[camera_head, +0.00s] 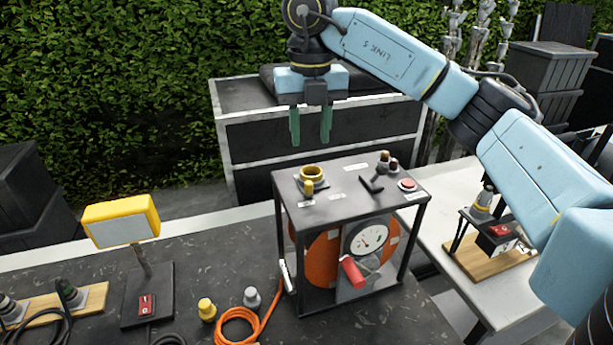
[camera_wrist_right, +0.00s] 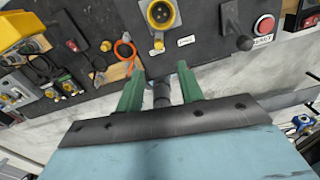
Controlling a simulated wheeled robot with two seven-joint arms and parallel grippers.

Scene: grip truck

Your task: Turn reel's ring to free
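The reel (camera_head: 355,185) is a black-framed box on the dark table, with an orange drum (camera_head: 323,260) inside. Its yellow ring (camera_head: 312,171) sits on the left of the top plate, with a yellow tab (camera_head: 309,187) toward the front. In the right wrist view the ring (camera_wrist_right: 162,14) surrounds a socket with pins. Small white labels lie beside the tab, too small to read. My right gripper (camera_head: 311,138) is open and empty, above and behind the ring, apart from it. Its green fingers (camera_wrist_right: 159,70) point toward the plate. My left gripper is not in view.
A black lever (camera_head: 371,184) and a red button (camera_head: 407,185) stand right of the ring. A gauge (camera_head: 366,239) and a red handle (camera_head: 352,272) are on the front. A yellow lamp (camera_head: 122,220) and orange cable (camera_head: 236,325) lie left. A dark case (camera_head: 240,95) stands behind.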

